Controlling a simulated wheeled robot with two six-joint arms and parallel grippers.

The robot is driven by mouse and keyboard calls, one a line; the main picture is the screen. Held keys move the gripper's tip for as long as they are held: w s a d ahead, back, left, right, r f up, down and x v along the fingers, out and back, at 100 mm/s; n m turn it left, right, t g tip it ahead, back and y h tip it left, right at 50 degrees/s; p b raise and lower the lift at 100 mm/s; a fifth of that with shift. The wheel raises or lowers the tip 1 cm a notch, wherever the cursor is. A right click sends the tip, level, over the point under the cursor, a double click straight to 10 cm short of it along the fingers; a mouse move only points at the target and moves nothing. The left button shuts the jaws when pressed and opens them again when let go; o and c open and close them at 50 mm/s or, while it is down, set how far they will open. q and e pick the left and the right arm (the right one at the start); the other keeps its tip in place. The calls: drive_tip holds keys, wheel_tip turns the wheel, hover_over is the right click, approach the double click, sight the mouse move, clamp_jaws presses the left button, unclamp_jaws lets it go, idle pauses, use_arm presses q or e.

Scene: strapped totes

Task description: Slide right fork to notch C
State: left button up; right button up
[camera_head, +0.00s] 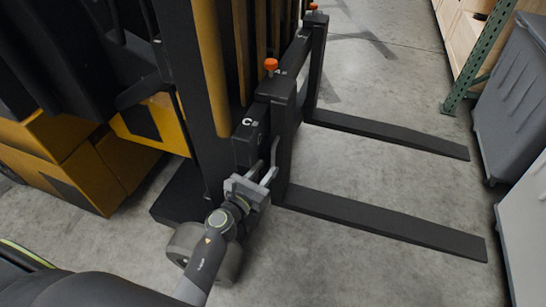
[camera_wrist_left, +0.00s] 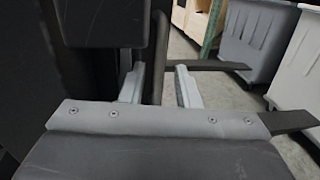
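A forklift carriage bar (camera_head: 247,145) carries two black forks pointing right. The near fork (camera_head: 385,222), which I take as the right fork, has an upright shank (camera_head: 284,140) and an orange knob (camera_head: 270,65) on top. White letters, C among them (camera_head: 246,121), mark the bar's near end, on the near side of the shank. The far fork (camera_head: 390,133) has its own orange knob (camera_head: 313,6). My left gripper (camera_head: 270,172) is open beside the near shank. In the left wrist view its fingers (camera_wrist_left: 160,85) stand apart with a dark upright edge between or behind them; contact is unclear.
The yellow and black forklift body (camera_head: 60,155) fills the left, with a wheel (camera_head: 190,250) below my left arm. A grey bin (camera_head: 510,100), a pale bin (camera_head: 525,230) and a green rack post (camera_head: 480,55) stand at right. Concrete floor lies open between the forks.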

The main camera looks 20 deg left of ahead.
sight(272, 160)
use_arm(q)
drive_tip(key=shift+x, duration=2.8)
clamp_jaws()
